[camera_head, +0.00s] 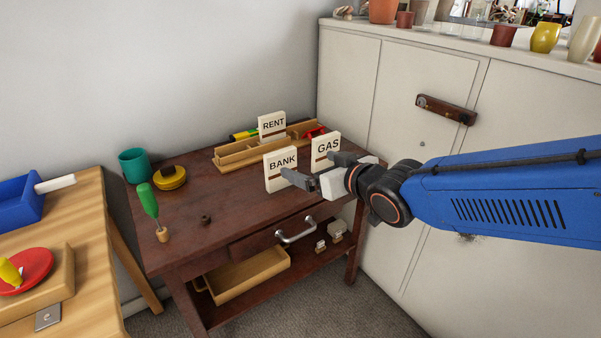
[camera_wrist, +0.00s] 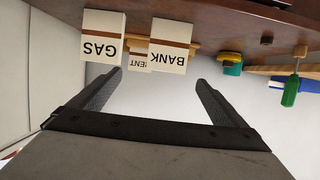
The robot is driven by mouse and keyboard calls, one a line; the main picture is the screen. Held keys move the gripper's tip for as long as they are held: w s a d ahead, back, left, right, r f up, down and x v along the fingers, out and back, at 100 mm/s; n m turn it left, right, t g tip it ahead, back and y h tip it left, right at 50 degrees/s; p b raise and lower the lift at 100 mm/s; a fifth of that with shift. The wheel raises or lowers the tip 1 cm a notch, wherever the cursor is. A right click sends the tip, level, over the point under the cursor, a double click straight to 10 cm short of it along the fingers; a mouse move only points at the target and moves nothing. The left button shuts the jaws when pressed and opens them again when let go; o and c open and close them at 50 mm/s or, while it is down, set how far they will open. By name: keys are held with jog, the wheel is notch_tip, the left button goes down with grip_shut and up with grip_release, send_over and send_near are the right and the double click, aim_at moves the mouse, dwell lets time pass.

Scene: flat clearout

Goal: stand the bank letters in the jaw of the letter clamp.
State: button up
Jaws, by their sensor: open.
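The bank letters (camera_head: 279,162), a cream block marked BANK with a brown band, stand upright near the right end of the dark wooden table (camera_head: 200,235). They also show upside down in the wrist view (camera_wrist: 170,45). My gripper (camera_head: 315,170) is open and empty, in front of the BANK and GAS blocks; one finger overlaps the BANK block's lower right in the head view. In the wrist view, the open fingers (camera_wrist: 158,80) point towards the blocks, with BANK towards the right finger. I cannot clearly make out the letter clamp.
GAS (camera_head: 325,147) stands right of BANK; RENT (camera_head: 271,124) stands behind, by a wooden rack (camera_head: 235,157). A red object (camera_head: 315,132) lies there. A cabinet (camera_head: 400,200) bounds the right.

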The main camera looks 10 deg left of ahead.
aim_at(283, 157)
jog(key=x, duration=0.8)
jog(key=a+x, duration=0.1)
jog(key=x, duration=0.3)
jog(key=shift+s+a+r, duration=0.1)
jog(key=shift+s+r, duration=0.1)
jog(key=shift+s, duration=0.05)
jog(key=shift+x, duration=2.65)
jog(key=shift+s+a+r, duration=0.1)
jog(key=shift+s+r, duration=0.05)
jog(key=c, duration=1.2)
